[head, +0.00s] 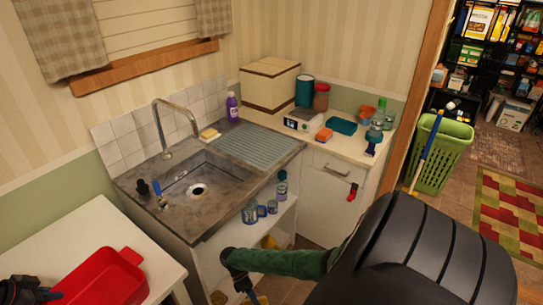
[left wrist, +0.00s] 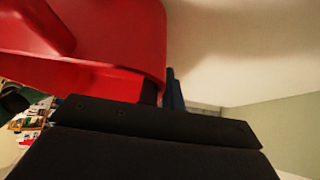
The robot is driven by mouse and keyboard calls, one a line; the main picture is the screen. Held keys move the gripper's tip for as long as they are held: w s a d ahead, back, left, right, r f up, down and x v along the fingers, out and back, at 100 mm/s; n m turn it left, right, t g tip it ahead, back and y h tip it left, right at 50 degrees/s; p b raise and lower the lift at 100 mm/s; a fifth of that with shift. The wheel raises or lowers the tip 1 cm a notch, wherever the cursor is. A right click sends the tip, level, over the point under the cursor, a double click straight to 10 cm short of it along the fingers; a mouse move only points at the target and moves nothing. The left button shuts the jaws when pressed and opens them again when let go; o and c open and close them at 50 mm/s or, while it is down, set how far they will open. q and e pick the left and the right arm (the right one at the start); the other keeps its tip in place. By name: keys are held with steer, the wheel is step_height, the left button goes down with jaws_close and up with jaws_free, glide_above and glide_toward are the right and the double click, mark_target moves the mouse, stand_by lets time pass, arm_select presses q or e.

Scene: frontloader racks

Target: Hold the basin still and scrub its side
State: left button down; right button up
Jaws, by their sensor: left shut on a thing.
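A red basin (head: 108,276) sits on the white table at the lower left. My left gripper (head: 44,294) is at its left end, shut on its edge. In the left wrist view, the red basin (left wrist: 90,55) fills the upper left, and its rim runs down between the dark fingers (left wrist: 160,90). My right arm comes in from the right with a green section. Its black end (head: 238,272) is low in front of the sink cabinet, well right of the basin. The jaws are too small to read. A yellow sponge-like block (head: 209,133) lies at the sink's back edge.
The white table (head: 75,224) is bare behind the basin. The grey sink (head: 190,200) is to its right, with a faucet and a purple bottle (head: 232,106). A cluttered counter (head: 350,138) and a green basket (head: 440,155) are farther right.

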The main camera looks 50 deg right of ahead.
steer(key=a+r+m+t+y, duration=0.3)
steer(key=a+m+y, duration=0.1)
steer(key=a, duration=0.6)
steer(key=a+r+m+t+y, duration=0.4)
steer(key=a+y, duration=0.1)
steer(key=a, duration=0.6)
steer(key=a+r+m+t+y, duration=0.3)
steer(key=a+m+y, duration=0.1)
steer(key=a, duration=0.6)
steer(key=w+a+r+m+t+h, duration=0.1)
steer(key=a+r+m+t+h, duration=0.1)
steer(key=r+m+t, duration=0.3)
steer(key=w+a+r+m+t+h, duration=0.1)
steer(key=a+r+m+t+h, duration=0.2)
steer(key=r+t, duration=0.9)
steer(key=shift+w+r+m+h, duration=0.3)
steer(key=shift+r+m+h, duration=0.5)
steer(key=shift+r+m, duration=1.55)
steer(key=shift+r+n, duration=0.45)
steer(key=shift+n, duration=0.1)
steer(key=w, duration=0.6)
steer(key=shift+w+a+r, duration=0.3)
steer(key=shift+w+a, duration=0.05)
steer(key=shift+a, duration=0.1)
